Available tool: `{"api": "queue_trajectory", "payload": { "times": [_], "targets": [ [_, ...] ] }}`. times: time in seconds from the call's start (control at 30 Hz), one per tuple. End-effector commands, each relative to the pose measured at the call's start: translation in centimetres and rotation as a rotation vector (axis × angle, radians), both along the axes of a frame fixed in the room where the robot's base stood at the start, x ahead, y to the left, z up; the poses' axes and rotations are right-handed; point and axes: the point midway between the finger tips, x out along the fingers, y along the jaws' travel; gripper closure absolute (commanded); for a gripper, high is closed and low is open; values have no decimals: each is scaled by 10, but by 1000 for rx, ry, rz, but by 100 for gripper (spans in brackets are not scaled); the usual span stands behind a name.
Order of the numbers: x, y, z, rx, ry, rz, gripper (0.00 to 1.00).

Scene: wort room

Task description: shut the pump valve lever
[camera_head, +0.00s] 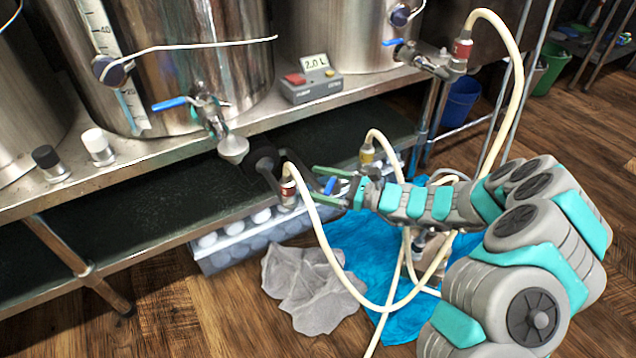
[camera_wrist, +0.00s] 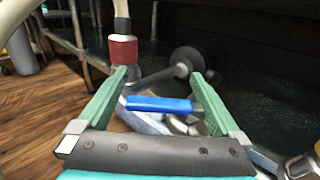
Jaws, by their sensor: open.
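The pump valve lever (camera_wrist: 160,104) is a blue handle lying crosswise between the two green fingers of my gripper (camera_wrist: 160,76) in the wrist view. The fingers are open on either side of it, and I cannot tell whether either touches it. In the head view my gripper (camera_head: 318,184) reaches in from the right, with the blue lever (camera_head: 330,186) showing small between its fingers. The black pump (camera_head: 262,162) sits just left of my gripper, at the shelf's front. A hose with a red fitting (camera_wrist: 122,50) rises beyond the left finger; the valve body is partly hidden.
Steel kettles (camera_head: 160,50) with blue-handled taps (camera_head: 170,104) stand on the steel bench. A 2.0 L meter (camera_head: 312,82) sits there too. Pale hoses (camera_head: 372,302) loop below my arm over a blue sheet (camera_head: 352,238) and a grey cloth (camera_head: 308,290) on the floor.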

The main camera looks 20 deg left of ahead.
Motion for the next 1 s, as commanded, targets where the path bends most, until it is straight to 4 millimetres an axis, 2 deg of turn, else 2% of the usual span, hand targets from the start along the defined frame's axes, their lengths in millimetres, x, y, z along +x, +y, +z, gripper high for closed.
{"api": "queue_trajectory", "payload": {
  "times": [0.13, 1.0],
  "targets": [
    [0, 0, 0, 0, 0, 0, 1],
    [0, 0, 0, -1, 0, 0, 99]
  ]
}}
